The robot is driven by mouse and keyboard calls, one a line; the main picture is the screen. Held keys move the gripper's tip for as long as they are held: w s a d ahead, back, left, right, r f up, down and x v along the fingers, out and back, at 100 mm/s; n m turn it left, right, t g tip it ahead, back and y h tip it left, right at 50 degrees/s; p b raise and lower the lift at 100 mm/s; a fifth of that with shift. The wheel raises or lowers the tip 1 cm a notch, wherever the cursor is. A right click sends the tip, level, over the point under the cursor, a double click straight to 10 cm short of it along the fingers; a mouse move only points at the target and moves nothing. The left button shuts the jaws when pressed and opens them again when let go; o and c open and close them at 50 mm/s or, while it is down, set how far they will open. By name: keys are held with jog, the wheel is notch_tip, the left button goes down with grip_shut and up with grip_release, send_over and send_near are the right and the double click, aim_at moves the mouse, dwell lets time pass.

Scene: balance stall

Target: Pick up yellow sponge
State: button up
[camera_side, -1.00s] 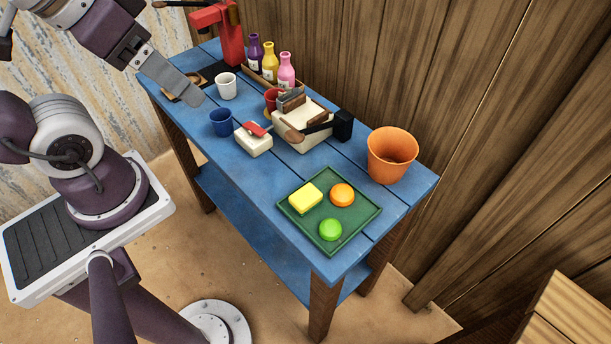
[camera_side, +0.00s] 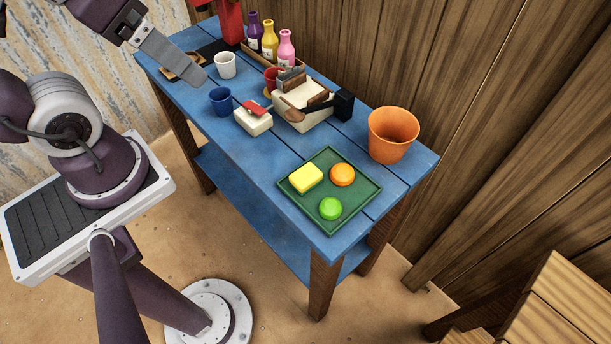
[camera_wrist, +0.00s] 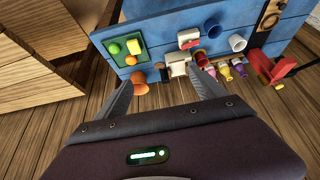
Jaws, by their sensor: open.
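The yellow sponge (camera_side: 306,178) is a small block lying on a green tray (camera_side: 349,214) at the near right end of the blue table. An orange ball-like thing (camera_side: 342,174) and a green one (camera_side: 330,208) lie beside it on the tray. In the wrist view the sponge (camera_wrist: 131,47) shows on the tray at the upper left, well beyond my fingers. My gripper (camera_wrist: 163,92) is open and empty there, its two fingers wide apart. In the side view my gripper (camera_side: 207,87) hangs over the table's left end, far from the sponge; one finger hides the other.
An orange pot (camera_side: 393,135) stands behind the tray. A white box with a red top (camera_side: 254,119), a blue cup (camera_side: 220,101), a white cup (camera_side: 225,65), a cluttered cream block (camera_side: 302,116) and several bottles (camera_side: 270,40) fill the left and middle. Bare table lies left of the tray.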

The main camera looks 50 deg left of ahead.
jog(key=w+d+f+m+g, duration=0.1)
jog(key=w+f+m+g, duration=0.1)
jog(key=w+m, duration=0.35)
jog(key=m+g, duration=0.4)
jog(key=m, duration=0.9)
send_over(306, 174)
jog(key=f, duration=1.9)
jog(key=shift+d+f, duration=0.2)
jog(key=shift+f, duration=0.1)
jog(key=f, duration=0.7)
jog(key=shift+a+f, duration=0.2)
jog(key=c, duration=1.4)
notch_tip(306, 174, up, 10)
jog(key=shift+r, duration=0.1)
jog(key=shift+c, duration=0.2)
